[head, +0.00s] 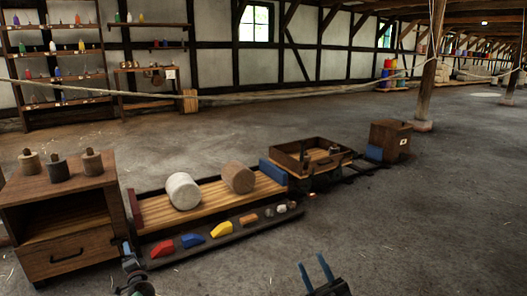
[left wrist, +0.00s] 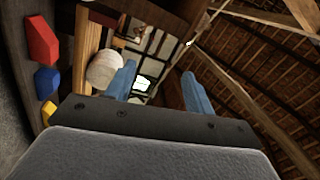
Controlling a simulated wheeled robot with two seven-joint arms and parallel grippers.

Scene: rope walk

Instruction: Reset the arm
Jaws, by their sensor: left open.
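My left gripper (head: 128,254) is low at the left end of the slatted wooden bed, near the drawer cabinet; it is partly hard to make out in the head view. In the left wrist view its two blue fingers (left wrist: 160,92) stand apart with nothing between them. My right gripper (head: 314,270) is at the bottom of the head view, its blue fingers apart and empty, over bare floor. Neither gripper holds anything.
Floor at right is clear.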

